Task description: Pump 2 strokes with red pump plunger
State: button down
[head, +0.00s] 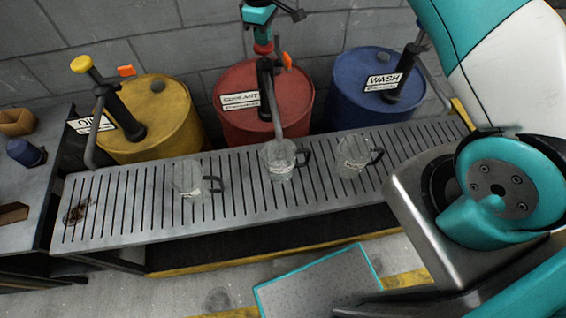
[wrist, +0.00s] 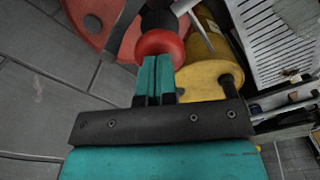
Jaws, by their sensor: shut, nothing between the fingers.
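The red pump plunger (head: 263,48) stands on top of the red drum (head: 240,88) in the middle of the back row. Its round red knob (wrist: 160,45) also shows in the wrist view, just past my fingertips. My gripper (head: 262,33) is shut and empty, with its fingers pointing down at the knob. In the wrist view the closed fingers (wrist: 156,62) overlap the knob's edge. I cannot tell whether they touch it. The pump's curved spout (head: 276,115) reaches down to the middle glass mug (head: 280,160). The liquid level in the mug is unclear.
A yellow drum (head: 170,115) with a yellow-knobbed pump (head: 81,63) stands left. A blue drum (head: 355,85) labelled WASH stands right. Two more glass mugs, left (head: 188,180) and right (head: 352,155), stand on the slotted bench (head: 130,215). A wall (head: 190,40) is close behind.

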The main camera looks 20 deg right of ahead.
jog(key=shift+f, duration=0.6)
jog(key=shift+s+f+b, duration=0.1)
jog(key=shift+f+b, duration=0.45)
jog(key=shift+f, duration=0.1)
jog(key=shift+r, duration=0.1)
jog(key=shift+r+p, duration=2.45)
jog(key=shift+r, duration=1.4)
jog(key=shift+f, duration=0.1)
jog(key=shift+f+b, duration=2)
jog(key=shift+f, duration=1.75)
jog(key=shift+r+p, duration=2.1)
jog(key=shift+r, duration=1.75)
